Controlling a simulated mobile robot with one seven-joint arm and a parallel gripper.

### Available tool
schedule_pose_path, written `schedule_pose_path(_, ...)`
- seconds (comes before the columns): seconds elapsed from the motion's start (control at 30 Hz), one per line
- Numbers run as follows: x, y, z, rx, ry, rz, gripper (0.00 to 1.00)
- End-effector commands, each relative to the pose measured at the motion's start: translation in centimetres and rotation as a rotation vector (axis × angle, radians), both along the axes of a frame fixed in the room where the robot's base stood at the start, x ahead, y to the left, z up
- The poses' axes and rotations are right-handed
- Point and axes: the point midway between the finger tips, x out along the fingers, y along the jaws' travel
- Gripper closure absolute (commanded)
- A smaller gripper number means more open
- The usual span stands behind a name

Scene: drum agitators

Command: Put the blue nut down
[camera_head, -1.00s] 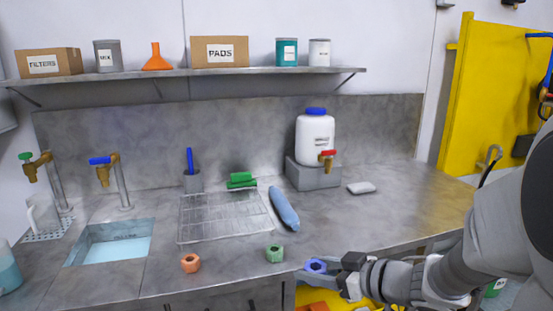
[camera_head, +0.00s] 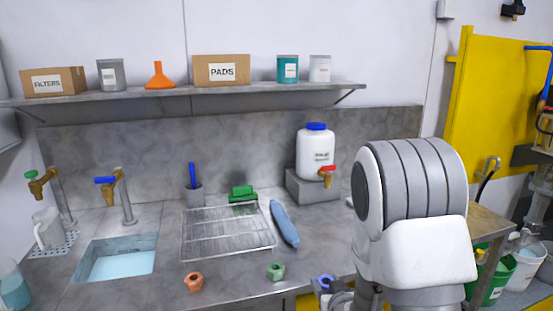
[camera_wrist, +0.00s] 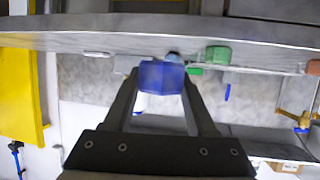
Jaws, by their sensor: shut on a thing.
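The blue nut (camera_head: 326,281) is in my gripper, at the counter's front edge in the head view, partly hidden by my arm. In the wrist view, which is upside down, my gripper (camera_wrist: 160,82) is shut on the blue nut (camera_wrist: 161,77) between its fingertips. I cannot tell whether the nut touches the counter (camera_head: 236,283). A green nut (camera_head: 275,271) and an orange nut (camera_head: 194,281) sit on the counter to the left of it. The green nut (camera_wrist: 217,55) also shows close by in the wrist view.
A wire rack (camera_head: 228,232), a blue bottle-like object (camera_head: 284,223) and a sink (camera_head: 117,260) lie farther back and left. A white jug (camera_head: 316,153) with a tap stands on a grey block. Bare counter lies between the green nut and my gripper.

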Motion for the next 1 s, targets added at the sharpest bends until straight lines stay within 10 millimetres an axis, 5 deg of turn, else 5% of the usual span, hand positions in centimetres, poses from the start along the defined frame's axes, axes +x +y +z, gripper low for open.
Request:
schedule_pose_path(0.67,-0.5,-1.5,-1.9,0.002,-0.003,-0.108,1.0)
schedule_pose_path(1.0,-1.7,-1.6,-6.6,0.002,0.001,-0.108,1.0)
